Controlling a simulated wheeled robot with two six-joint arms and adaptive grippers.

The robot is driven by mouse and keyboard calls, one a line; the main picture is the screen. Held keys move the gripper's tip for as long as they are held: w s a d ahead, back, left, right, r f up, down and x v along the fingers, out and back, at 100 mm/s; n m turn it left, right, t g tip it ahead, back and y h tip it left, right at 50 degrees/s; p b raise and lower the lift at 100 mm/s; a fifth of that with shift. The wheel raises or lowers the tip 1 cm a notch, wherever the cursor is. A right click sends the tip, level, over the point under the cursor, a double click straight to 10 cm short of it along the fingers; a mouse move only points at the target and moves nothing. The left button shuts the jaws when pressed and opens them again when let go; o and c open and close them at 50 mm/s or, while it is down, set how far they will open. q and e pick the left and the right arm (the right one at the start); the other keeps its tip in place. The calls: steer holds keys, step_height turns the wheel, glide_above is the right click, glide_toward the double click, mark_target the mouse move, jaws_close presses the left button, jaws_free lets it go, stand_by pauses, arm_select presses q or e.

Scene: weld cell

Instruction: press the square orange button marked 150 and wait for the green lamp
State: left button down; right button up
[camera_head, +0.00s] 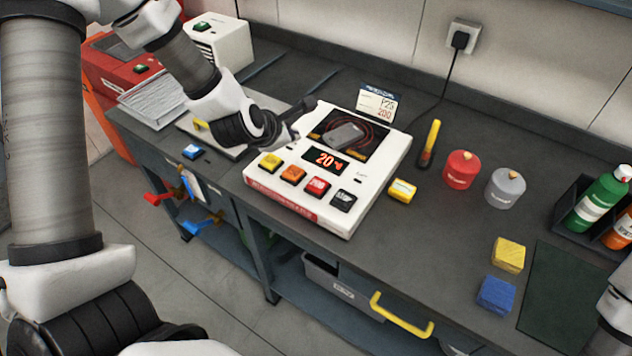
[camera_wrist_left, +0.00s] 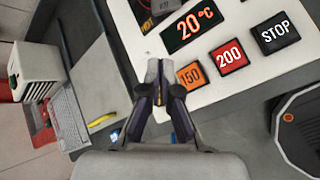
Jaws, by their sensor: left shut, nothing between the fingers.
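The white heating unit (camera_head: 377,203) stands on the bench. Its front row has a yellow button (camera_head: 270,161), the orange button (camera_head: 293,174), a red button (camera_head: 317,187) and a black button (camera_head: 344,200). Its display (camera_head: 325,160) reads 20 °C. I see no lit green lamp on its panel. In the left wrist view the orange button (camera_wrist_left: 190,76) shows its 150 mark, just right of my left gripper (camera_wrist_left: 160,68). That gripper is shut and empty, its fingers partly covering the panel. In the head view it (camera_head: 302,118) is at the unit's left. My right gripper is out of view.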

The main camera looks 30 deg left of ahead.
mark_target(297, 168)
arm_select(q)
steer(key=f+b, duration=0.2)
steer(key=f, duration=0.1)
steer(key=f+b, duration=0.4)
steer(key=f, duration=0.1)
steer(key=shift+w+a+f, duration=0.2)
steer(key=shift+a+f, duration=0.15)
steer(key=shift+a, duration=0.05)
steer(key=shift+f+b, duration=0.25)
steer(key=shift+b, duration=0.2)
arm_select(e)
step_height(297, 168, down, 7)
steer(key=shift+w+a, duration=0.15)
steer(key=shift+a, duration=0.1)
arm_select(q)
steer(key=shift+f+b, duration=0.35)
steer(key=shift+b, duration=0.2)
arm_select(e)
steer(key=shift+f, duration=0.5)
arm_select(q)
steer(key=shift+s+f+b, duration=0.1)
steer(key=shift+f+b, duration=0.45)
steer(key=shift+b, duration=0.05)
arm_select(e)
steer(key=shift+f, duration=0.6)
arm_select(q)
steer(key=shift+r+p, duration=0.65)
steer(key=shift+r, duration=0.3)
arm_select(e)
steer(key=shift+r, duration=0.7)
